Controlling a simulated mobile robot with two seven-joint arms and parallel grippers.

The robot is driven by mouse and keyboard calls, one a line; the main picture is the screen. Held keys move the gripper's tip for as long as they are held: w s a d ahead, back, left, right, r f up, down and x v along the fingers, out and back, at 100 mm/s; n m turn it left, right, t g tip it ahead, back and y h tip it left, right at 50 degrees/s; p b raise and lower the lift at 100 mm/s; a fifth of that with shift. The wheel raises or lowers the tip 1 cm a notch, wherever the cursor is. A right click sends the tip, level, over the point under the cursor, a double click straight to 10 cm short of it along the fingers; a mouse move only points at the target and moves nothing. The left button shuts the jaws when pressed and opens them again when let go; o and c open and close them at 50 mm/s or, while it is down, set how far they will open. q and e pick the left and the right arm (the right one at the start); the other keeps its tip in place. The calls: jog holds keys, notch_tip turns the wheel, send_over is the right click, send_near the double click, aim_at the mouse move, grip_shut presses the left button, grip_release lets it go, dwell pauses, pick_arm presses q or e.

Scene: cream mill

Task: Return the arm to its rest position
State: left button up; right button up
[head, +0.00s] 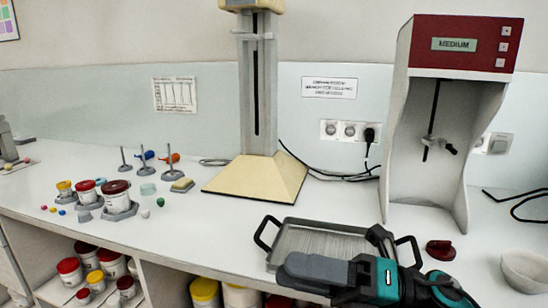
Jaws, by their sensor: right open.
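My right gripper (378,246) is at the lower right, in front of and partly over the grey metal tray (318,240). It is open, and I see nothing held in it. Grey and teal parts of my right arm lie across the tray's near side and hide its front edge and part of its right side. I cannot tell whether the arm touches the tray. My left gripper is not in view.
A mixer with a red top (465,40) stands behind at right. A white bowl (526,270) and a dark red object (440,250) lie right of my arm. A cream-based stand (257,180) is behind the tray. Small jars (117,197) stand at left.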

jog(key=w+d+f+m+t+h, duration=0.35)
jog(key=f+m+t+h, duration=0.2)
jog(key=m+t, duration=0.55)
jog(key=w+d+f+m+t+h, duration=0.2)
jog(key=d+f+m+t+h, duration=0.35)
jog(key=m, duration=0.95)
jog(key=s+d+f+m+g+h, duration=0.1)
jog(key=s+f+m, duration=0.3)
jog(key=f, duration=0.4)
jog(key=s+d+f+m+g+h, duration=0.2)
jog(key=s+f+m+g+h, duration=0.1)
jog(key=f, duration=0.5)
jog(key=s+d+f+m+g+h, duration=0.2)
jog(key=s+f+m+h, duration=0.2)
jog(key=s+f+m, duration=0.2)
jog(key=shift+s+f+g, duration=0.35)
jog(key=shift+f, duration=0.6)
jog(key=shift+c, duration=0.6)
jog(key=shift+d, duration=0.15)
